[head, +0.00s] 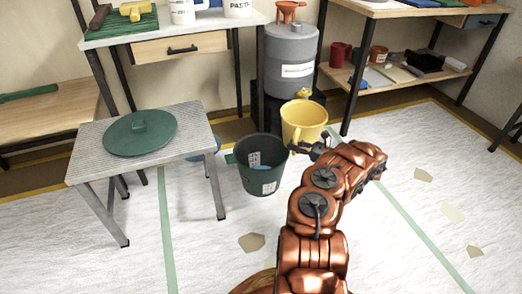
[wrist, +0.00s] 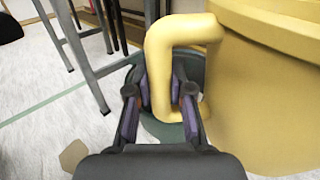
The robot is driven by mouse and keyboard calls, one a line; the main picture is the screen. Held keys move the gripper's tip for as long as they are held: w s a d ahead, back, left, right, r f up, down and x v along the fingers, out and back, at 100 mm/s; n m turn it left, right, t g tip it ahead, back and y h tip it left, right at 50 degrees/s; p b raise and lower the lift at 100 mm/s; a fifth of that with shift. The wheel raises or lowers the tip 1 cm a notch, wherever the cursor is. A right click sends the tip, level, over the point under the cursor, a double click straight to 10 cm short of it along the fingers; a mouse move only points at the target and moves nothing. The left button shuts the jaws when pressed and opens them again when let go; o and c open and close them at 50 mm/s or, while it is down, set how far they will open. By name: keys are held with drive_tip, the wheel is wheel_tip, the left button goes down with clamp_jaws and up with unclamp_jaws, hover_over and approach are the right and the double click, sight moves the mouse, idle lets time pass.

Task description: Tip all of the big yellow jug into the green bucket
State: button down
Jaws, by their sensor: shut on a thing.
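The big yellow jug (head: 304,122) stands about upright at the middle of the head view, in front of the grey drum. Its contents cannot be made out. My gripper (head: 316,149) is at its near side. In the wrist view my gripper (wrist: 160,100) is shut on the handle (wrist: 176,32) of the jug, whose wall (wrist: 270,85) fills the right side. The green bucket (head: 262,184) stands on the floor just left of the jug, with a white label and something blue inside. Part of the bucket (wrist: 160,128) shows behind the handle.
A grey drum (head: 290,60) with a yellow tap stands behind the jug. A small metal table (head: 188,135) with a green lid (head: 140,134) is left of the bucket. Shelving (head: 400,75) stands at the back right. The white floor at the right is mostly clear, with a few scraps.

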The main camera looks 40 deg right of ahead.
sight(296, 138)
drive_tip(key=shift+r+p, duration=0.5)
drive_tip(key=shift+r, duration=1.5)
